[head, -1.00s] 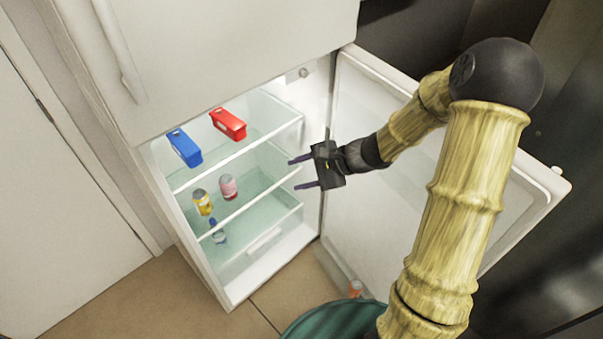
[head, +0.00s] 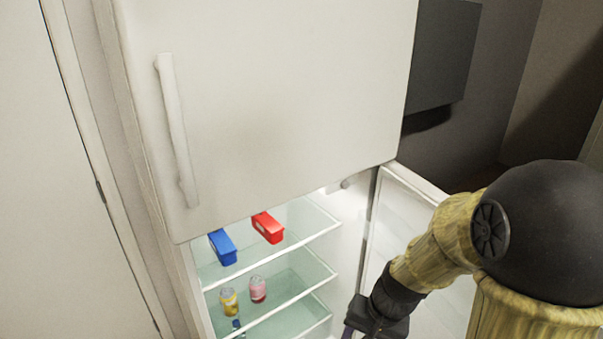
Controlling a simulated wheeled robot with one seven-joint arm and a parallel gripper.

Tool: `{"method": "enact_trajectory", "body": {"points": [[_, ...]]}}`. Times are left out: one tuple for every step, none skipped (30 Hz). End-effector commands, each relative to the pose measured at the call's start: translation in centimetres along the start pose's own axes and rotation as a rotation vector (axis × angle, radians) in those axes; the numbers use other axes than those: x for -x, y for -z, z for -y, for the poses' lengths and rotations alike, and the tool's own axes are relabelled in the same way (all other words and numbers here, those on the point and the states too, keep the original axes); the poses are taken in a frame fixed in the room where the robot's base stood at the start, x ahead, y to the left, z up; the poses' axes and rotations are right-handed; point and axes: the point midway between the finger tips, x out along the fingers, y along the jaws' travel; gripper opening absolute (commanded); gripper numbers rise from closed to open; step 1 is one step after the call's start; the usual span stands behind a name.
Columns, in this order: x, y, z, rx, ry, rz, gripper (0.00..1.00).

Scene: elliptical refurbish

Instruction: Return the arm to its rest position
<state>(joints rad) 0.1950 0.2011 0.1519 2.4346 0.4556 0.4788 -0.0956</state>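My gripper (head: 362,325) is at the bottom edge of the head view, in front of the open fridge compartment's right side. Only its dark body and part of a purple finger show; the rest is cut off, so its opening cannot be judged. My arm is bent, with its big black joint at the right. The open fridge (head: 322,238) has glass shelves. A blue box (head: 222,247) and a red box (head: 268,227) stand on the upper shelf.
The lower fridge door (head: 403,190) stands open to the right, behind my arm. The closed upper door (head: 290,100) has a long white handle (head: 176,130). A blue item (head: 238,327) shows at the bottom. A white wall panel (head: 40,200) is at the left.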

Motion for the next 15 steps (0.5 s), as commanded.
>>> {"method": "enact_trajectory", "body": {"points": [[0.7,-0.5,-0.5,0.068,-0.041,-0.034,0.48],[1.1,-0.7,-0.9,0.108,-0.065,-0.053,0.48],[1.6,-0.9,-1.4,0.16,-0.095,-0.08,0.48],[2.0,-1.1,-1.6,0.199,-0.116,-0.099,0.48],[2.3,-1.2,-1.9,0.234,-0.134,-0.117,0.48],[2.7,-1.3,-2.2,0.275,-0.155,-0.138,0.48],[3.0,-1.4,-2.4,0.302,-0.167,-0.152,0.48],[3.2,-1.4,-2.5,0.326,-0.177,-0.163,0.48],[3.4,-1.5,-2.7,0.35,-0.188,-0.176,0.48],[3.6,-1.5,-2.8,0.363,-0.194,-0.182,0.48],[3.6,-1.5,-2.8,0.372,-0.197,-0.186,0.48],[3.7,-1.6,-2.9,0.379,-0.201,-0.189,0.48],[3.7,-1.6,-2.9,0.382,-0.202,-0.19,0.48],[3.7,-1.5,-2.9,0.382,-0.202,-0.19,0.48],[3.7,-1.5,-2.9,0.381,-0.202,-0.19,0.48]]}}
